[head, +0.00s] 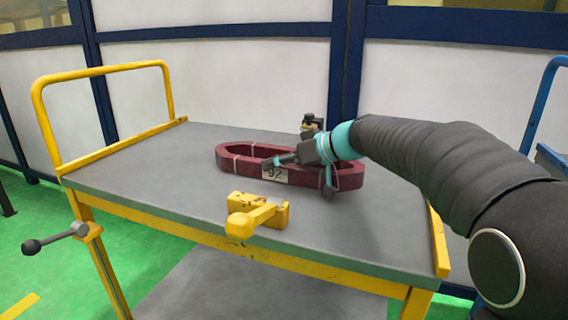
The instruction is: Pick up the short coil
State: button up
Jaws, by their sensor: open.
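The coil (235,163) is a dark red elongated ring with pale ties and a white label reading "92" (275,175). It lies flat on the grey top of a yellow-framed cart. My gripper (273,163) is open and reaches in from the right, over the coil. Its fingers point left, close above the label and the coil's opening. The gripper and wrist hide part of the coil's right half. I cannot tell whether a finger touches the coil.
The cart top (140,165) is clear left of the coil. A yellow latch block with a knob (258,215) sits at the near edge. A yellow rail (100,75) stands at the left end. Blue-framed white panels (220,70) stand behind. A black-knobbed lever (55,238) sticks out left.

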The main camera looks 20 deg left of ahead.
grip_shut()
jog(key=shift+r, duration=0.15)
